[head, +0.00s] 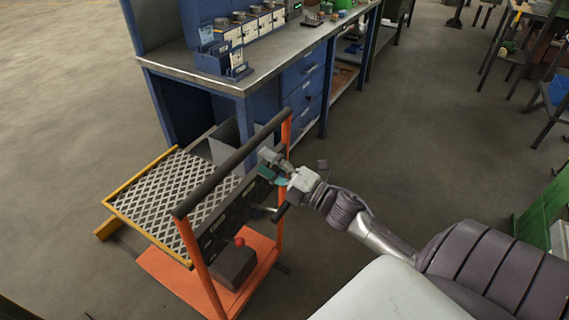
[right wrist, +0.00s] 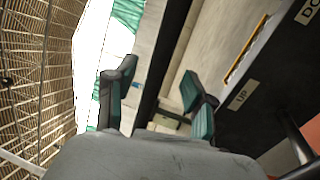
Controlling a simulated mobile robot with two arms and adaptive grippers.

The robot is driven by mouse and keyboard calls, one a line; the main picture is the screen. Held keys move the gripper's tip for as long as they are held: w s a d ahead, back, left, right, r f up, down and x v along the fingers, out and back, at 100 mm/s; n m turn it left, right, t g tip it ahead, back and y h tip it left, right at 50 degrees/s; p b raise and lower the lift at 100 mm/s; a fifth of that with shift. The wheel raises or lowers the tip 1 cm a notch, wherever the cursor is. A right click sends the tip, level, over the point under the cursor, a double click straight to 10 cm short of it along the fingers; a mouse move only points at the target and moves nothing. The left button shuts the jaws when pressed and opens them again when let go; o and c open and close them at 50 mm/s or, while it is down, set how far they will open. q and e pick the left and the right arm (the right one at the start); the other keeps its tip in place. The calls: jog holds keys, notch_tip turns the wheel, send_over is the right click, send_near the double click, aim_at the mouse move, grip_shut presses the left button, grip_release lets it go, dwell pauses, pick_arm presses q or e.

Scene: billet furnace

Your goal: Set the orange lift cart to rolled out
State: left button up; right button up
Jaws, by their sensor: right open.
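The orange lift cart (head: 284,205) stands in front of the blue workbench, with orange posts, a black push bar (head: 232,165) across their tops and a yellow-edged mesh platform (head: 175,190). Its orange base carries a dark box with a red knob (head: 239,242). My right gripper (head: 268,168) is open at the push bar, near its far end. In the right wrist view the dark bar (right wrist: 168,60) runs between the two spread fingers of the gripper (right wrist: 160,76); contact cannot be told. A dark panel marked "UP" (right wrist: 241,96) is beside it. My left gripper is not in view.
The blue workbench (head: 222,85) with drawers and small boxes stands just behind the cart. A grey bin (head: 226,140) is partly hidden between them. A green object (head: 545,215) stands at the right edge.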

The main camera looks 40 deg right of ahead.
jog(key=v, duration=0.6)
dwell(0.4)
